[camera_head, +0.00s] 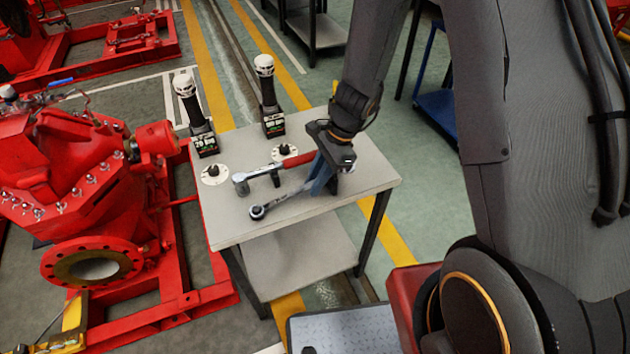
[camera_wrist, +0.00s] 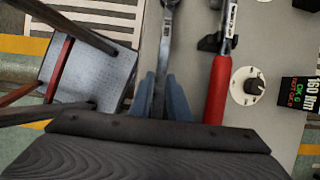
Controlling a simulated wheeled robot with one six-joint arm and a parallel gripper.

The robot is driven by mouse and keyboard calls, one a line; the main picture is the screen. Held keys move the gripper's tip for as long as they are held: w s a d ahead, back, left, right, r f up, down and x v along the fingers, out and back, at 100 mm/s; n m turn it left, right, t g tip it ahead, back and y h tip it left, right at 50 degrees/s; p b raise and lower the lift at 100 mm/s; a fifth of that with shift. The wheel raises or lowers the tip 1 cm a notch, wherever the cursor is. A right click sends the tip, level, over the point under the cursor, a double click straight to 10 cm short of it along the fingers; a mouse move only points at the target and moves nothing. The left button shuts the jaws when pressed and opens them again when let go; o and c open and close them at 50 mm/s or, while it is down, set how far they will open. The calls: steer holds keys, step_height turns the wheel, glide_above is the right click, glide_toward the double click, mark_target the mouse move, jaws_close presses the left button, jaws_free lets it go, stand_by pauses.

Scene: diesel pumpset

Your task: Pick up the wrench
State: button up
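The wrench (camera_head: 285,199) is a long grey metal tool on the near side of the small grey table (camera_head: 230,222). One rounded end points left; the other shows just right of my gripper. My gripper (camera_head: 318,188) points down at the table's right part, its blue fingers around the wrench shank. In the wrist view the wrench (camera_wrist: 164,45) runs from the top edge down between the two fingers (camera_wrist: 162,92), which stand close against both sides. Its lower part is hidden by my gripper. I cannot tell whether the wrench is clear of the tabletop.
A red-handled torque wrench (camera_head: 290,161) lies just beyond, beside the wrench; its red handle (camera_wrist: 216,90) is near my right finger. Two white-topped devices (camera_head: 201,128) (camera_head: 269,105) and round dials (camera_head: 215,174) stand behind. A red pump (camera_head: 75,190) is at left.

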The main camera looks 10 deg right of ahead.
jaws_close()
stand_by(1.4)
steer(key=shift+r+b, duration=0.65)
steer(key=shift+r, duration=4.35)
steer(key=shift+c, duration=0.3)
jaws_free()
jaws_close()
